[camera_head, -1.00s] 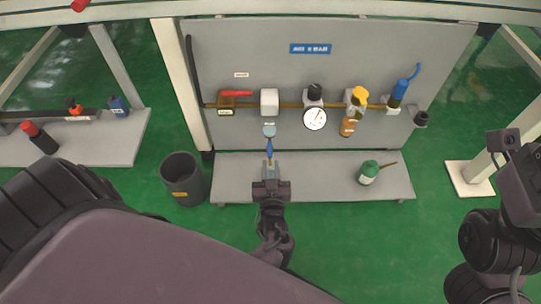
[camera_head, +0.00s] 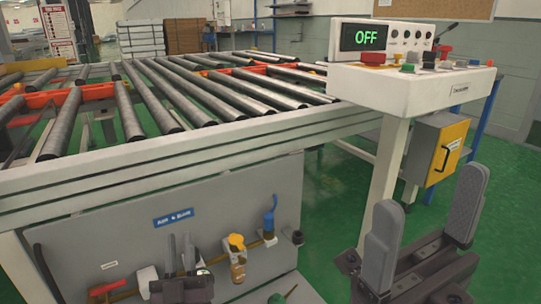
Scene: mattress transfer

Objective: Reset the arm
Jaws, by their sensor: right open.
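My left gripper (camera_head: 181,256) is low in the head view, in front of the grey panel (camera_head: 90,240). Its two dark fingers point up with a narrow gap between them. I cannot tell whether it holds anything. My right gripper (camera_head: 424,225) is large and near at the lower right. Its two grey fingers point up, wide apart, with nothing between them. It is in front of the green floor, below the control console (camera_head: 412,85). Most of both arms is outside the frame.
A roller conveyor (camera_head: 160,147) with orange strips runs behind the panel. The panel carries a yellow-topped fitting (camera_head: 237,243), a blue-handled valve (camera_head: 269,216) and a red lever (camera_head: 108,287). The console display reads OFF. A yellow box (camera_head: 453,150) hangs beneath it.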

